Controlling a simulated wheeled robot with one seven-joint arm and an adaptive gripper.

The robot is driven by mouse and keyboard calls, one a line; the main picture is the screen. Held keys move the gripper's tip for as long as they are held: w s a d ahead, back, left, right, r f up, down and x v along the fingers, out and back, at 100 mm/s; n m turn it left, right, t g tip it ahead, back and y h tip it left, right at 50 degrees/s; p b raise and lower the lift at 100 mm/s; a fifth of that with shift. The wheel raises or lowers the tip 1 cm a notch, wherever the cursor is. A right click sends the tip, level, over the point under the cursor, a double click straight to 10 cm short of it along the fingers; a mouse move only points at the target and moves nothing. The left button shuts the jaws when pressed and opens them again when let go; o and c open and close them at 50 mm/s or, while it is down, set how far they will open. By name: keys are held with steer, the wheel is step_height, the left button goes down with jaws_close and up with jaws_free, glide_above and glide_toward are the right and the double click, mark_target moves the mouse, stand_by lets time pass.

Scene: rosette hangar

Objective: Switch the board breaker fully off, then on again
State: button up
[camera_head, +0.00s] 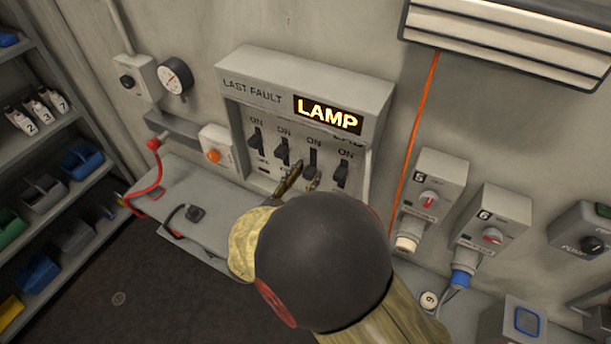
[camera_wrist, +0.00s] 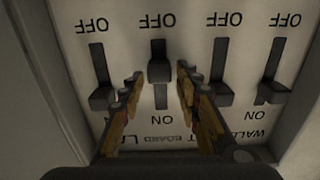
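The breaker panel (camera_head: 300,85) on the wall has a row of black switch levers, with a lit LAMP sign above. The wrist view shows the panel upside down, with OFF at the top and ON at the bottom. The other levers, such as the left one (camera_wrist: 101,97), sit at the ON end. In the head view my gripper (camera_head: 296,176) partly hides the lower panel.
A grey ledge (camera_head: 190,185) with a red cable (camera_head: 150,185) lies left of the panel. An orange-button box (camera_head: 215,150) is close on the panel's left. Socket boxes 5 (camera_head: 440,180) and 6 (camera_head: 490,220) are to the right. The panel's side wall (camera_wrist: 40,70) borders the wrist view.

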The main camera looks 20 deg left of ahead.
jaws_close()
stand_by(0.6)
